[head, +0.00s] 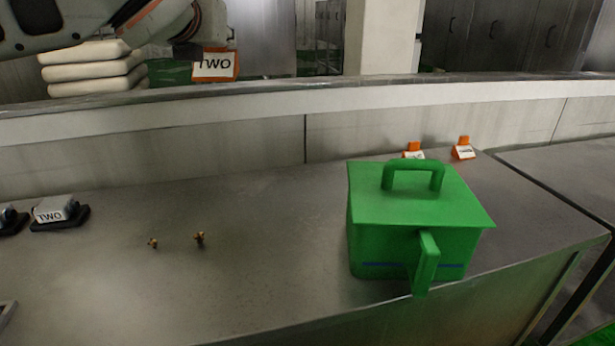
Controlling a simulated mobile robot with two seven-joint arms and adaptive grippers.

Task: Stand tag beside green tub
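The green tub (375,235) stands on the metal counter at the right, with a lid, a top handle and a front handle. My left gripper (214,50) comes in from the upper left. It is shut on an orange-edged tag (214,66) marked TWO and holds it up in the air, left of and well above the tub. Its fingertips are partly hidden behind the tag. Two other small orange-and-white tags stand behind the tub, one (413,151) partly hidden by the lid and one (463,149) to its right. My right gripper is not in view.
A grey block (55,210) marked TWO sits on a black base at the counter's left, beside another dark piece (10,221). Two tiny brown-yellow pieces (199,239) lie mid-left. A raised ledge (280,110) runs along the back.

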